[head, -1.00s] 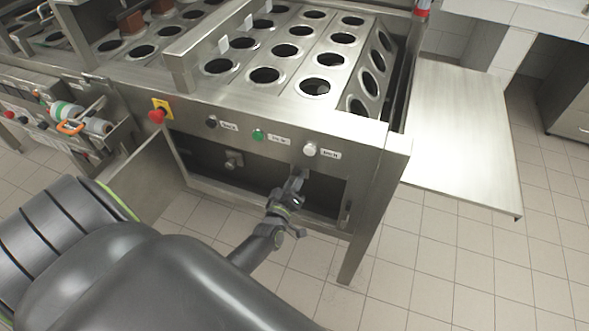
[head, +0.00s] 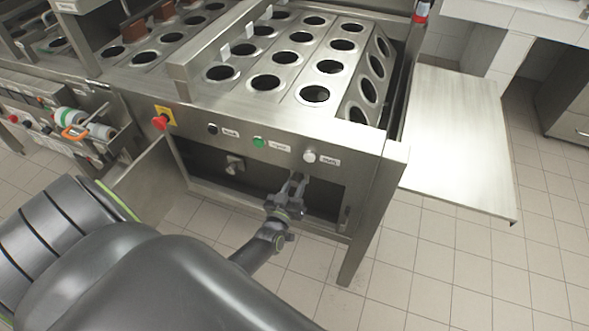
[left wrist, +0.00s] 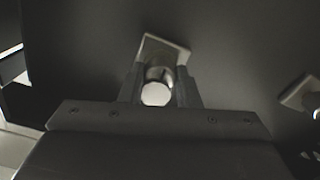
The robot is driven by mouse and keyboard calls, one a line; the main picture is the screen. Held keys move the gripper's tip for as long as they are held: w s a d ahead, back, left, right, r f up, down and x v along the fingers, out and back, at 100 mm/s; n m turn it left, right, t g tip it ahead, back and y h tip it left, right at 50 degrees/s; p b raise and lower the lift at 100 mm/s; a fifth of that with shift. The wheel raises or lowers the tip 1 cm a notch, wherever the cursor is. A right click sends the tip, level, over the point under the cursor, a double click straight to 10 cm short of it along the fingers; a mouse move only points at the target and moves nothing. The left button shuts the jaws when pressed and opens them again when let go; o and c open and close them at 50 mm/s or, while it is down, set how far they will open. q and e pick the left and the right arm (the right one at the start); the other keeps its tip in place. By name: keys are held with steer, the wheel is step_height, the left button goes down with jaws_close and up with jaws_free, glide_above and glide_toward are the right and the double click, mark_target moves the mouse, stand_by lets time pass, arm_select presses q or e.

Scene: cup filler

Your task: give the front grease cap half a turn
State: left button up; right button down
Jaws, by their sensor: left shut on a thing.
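My left gripper (head: 296,183) reaches into the open compartment under the front panel of the filler. In the left wrist view its two fingers (left wrist: 160,88) are closed on either side of a grease cap (left wrist: 155,93), which has a pale round end and sits before a square plate (left wrist: 176,48). In the head view the gripper hides most of this cap. A second cap (head: 235,163) sits further left in the same compartment, and a similar fitting (left wrist: 300,95) shows at the right of the left wrist view, apart from the fingers. My right gripper is not in view.
Above the opening are a red stop knob (head: 160,122), a green button (head: 258,142) and a white button (head: 309,156). An open door panel (head: 150,180) stands left of the opening. The frame's corner leg (head: 362,245) is close on the right. Tiled floor lies below.

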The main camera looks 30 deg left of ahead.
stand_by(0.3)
arm_select(q)
steer(key=o, duration=1)
steer(key=shift+s, duration=0.1)
steer(key=b+v, duration=0.1)
steer(key=v, duration=1.6)
steer(key=shift+s+d, duration=0.1)
steer(key=shift+d, duration=0.05)
